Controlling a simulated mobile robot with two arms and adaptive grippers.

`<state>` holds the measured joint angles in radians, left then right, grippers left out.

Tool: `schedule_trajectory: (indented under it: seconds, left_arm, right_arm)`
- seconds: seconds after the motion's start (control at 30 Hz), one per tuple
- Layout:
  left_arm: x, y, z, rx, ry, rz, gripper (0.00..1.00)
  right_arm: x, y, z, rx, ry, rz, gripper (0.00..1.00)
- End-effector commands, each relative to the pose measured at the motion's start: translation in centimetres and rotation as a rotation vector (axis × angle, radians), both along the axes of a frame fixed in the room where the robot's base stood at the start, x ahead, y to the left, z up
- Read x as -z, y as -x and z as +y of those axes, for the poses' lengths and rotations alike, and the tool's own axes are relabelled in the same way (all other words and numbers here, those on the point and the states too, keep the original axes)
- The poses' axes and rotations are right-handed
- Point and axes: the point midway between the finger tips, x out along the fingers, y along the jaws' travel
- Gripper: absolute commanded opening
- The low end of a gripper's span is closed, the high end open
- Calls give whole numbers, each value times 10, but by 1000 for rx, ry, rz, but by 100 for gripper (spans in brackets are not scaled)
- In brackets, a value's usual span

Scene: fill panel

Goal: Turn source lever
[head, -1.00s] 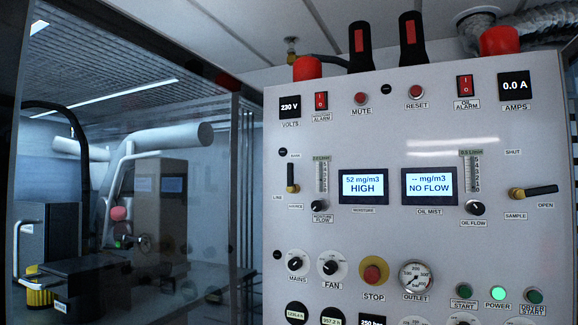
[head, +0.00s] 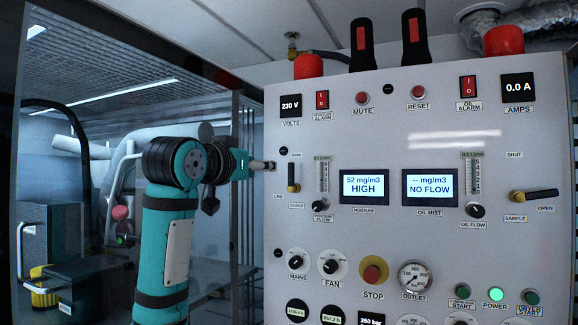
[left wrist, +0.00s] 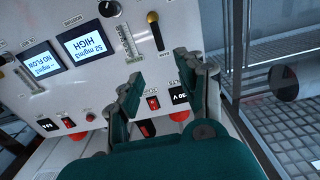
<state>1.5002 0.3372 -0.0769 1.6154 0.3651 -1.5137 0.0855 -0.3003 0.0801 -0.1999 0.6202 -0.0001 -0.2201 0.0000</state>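The source lever (head: 293,176) is on the left side of the white panel, with a brass pivot and a black handle pointing up toward the BANK label. In the left wrist view, which is turned over, the lever (left wrist: 157,33) lies just beyond the fingertips. My left gripper (head: 268,165) is at the panel's left edge, a little left of the lever. In the left wrist view my left gripper (left wrist: 158,69) has its two fingers spread with nothing between them. The lever appears apart from the fingers. My right gripper is not in view.
The moisture flow knob (head: 320,206) and flow tube (head: 323,177) sit close right of the lever. The moisture display (head: 364,186) reads HIGH and the oil mist display (head: 430,187) NO FLOW. A brass sample lever (head: 534,195) is at the far right.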

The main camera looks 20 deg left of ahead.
Motion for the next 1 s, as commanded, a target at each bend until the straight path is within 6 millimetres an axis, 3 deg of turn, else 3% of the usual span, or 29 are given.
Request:
schedule_trajectory:
  seconds: [0.6, 0.8, 1.0]
  left_arm:
    - [-3, -130, -5, 0, 1, 6, 38]
    - [-1, -151, -5, -1, 0, 3, 38]
    - [1, -155, -5, -1, 0, 1, 38]
  right_arm:
    - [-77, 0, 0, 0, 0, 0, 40]
    - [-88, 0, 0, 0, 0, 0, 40]
    - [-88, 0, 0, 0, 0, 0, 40]
